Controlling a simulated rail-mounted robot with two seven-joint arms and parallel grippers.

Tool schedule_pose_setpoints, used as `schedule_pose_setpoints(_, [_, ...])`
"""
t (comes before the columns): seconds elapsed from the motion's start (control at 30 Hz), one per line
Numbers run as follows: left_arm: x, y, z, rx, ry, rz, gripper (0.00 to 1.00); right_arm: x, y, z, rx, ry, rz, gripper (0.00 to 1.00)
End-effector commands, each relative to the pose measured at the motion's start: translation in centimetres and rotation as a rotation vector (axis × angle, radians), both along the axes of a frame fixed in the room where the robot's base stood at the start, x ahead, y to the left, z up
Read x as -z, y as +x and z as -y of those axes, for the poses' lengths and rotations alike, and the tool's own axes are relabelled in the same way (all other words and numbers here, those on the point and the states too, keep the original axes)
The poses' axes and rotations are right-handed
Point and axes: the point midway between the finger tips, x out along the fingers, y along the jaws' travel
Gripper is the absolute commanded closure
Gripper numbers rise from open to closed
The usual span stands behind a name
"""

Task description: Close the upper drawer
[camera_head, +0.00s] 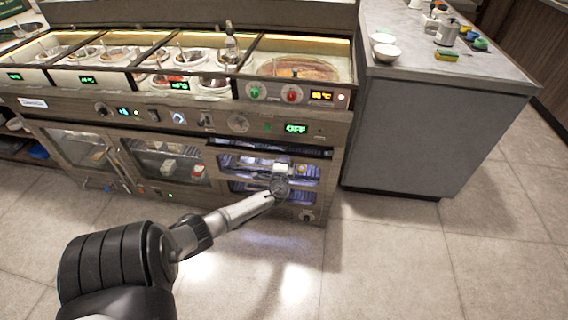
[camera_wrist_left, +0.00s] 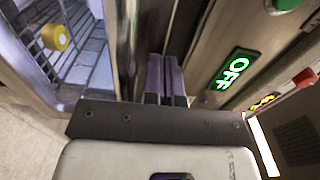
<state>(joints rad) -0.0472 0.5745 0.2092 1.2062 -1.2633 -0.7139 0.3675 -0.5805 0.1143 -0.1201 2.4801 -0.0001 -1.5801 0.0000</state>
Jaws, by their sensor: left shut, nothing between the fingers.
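The upper drawer (camera_head: 314,153) is at the right end of the steel counter, below the green OFF display. Its dark top edge shows as a strip across the unit; I cannot tell exactly how far it stands out. My left gripper (camera_head: 282,170) is in front of this lit section, just below the dark strip, and covers part of it. In the left wrist view the two dark fingers (camera_wrist_left: 165,72) are together with nothing between them. They point at the gap between the glass-fronted lit compartment and the display panel. Contact cannot be told. My right gripper is not in view.
The OFF display (camera_head: 296,128) sits above the drawer. A lower lit compartment (camera_head: 240,187) is beneath. A yellow round thing (camera_wrist_left: 55,37) is beside a wire rack in the left wrist view. A grey side counter (camera_head: 400,130) stands to the right. The tiled floor in front is clear.

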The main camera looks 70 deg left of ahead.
Motion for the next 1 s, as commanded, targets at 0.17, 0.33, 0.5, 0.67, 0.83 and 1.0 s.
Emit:
schedule_pose_setpoints(0.17, [0.0, 0.0, 0.0, 0.0, 0.0, 0.0, 1.0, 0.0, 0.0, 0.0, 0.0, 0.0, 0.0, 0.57])
schedule_pose_setpoints(0.33, [0.3, 0.4, -0.6, 0.0, 0.002, 0.001, 1.0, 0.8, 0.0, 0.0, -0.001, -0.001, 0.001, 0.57])
schedule_pose_setpoints(0.5, [0.5, 1.6, -2.7, -0.001, 0.002, 0.002, 1.0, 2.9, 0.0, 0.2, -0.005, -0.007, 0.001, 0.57])
schedule_pose_setpoints(0.67, [0.2, 2.4, -4.3, 0.0, 0.001, 0.002, 1.0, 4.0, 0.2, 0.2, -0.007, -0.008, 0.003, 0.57])
schedule_pose_setpoints(0.83, [-0.1, 2.4, -4.3, 0.0, 0.0, 0.001, 1.0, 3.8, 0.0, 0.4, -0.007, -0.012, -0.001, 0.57])
schedule_pose_setpoints(1.0, [-0.2, 2.4, -4.3, 0.0, 0.002, 0.002, 1.0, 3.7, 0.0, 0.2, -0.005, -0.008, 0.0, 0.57])
